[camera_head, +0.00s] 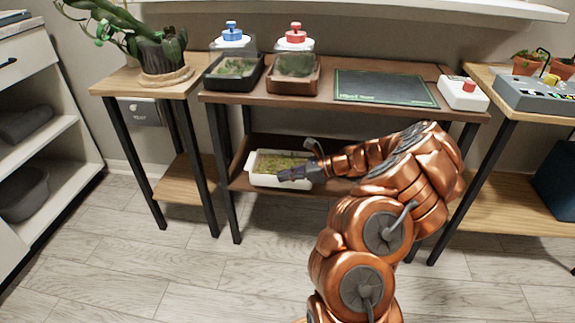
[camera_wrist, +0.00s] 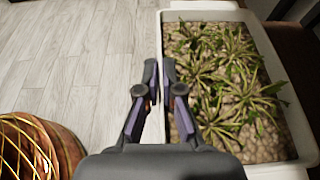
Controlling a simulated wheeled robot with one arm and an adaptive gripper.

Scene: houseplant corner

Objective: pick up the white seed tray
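The white seed tray (camera_head: 262,181) sits on the lower shelf of the middle table, its front wall at the shelf's front edge. It holds pebbly soil and several spiky green plants. My gripper (camera_head: 284,176) reaches down to its front side. In the wrist view the tray (camera_wrist: 294,125) lies at the right, and my gripper (camera_wrist: 160,72) has one finger outside the side wall and one inside. The fingers are close together with the thin wall between them, and appear shut on it. Whether the tray is lifted off the shelf is hard to tell.
The middle tabletop (camera_head: 325,99) is above my gripper, with two lidded containers, a dark mat (camera_head: 385,88) and a white box with a red button (camera_head: 462,94). Table legs (camera_head: 222,175) stand left of the tray. The floor (camera_head: 150,270) in front is clear.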

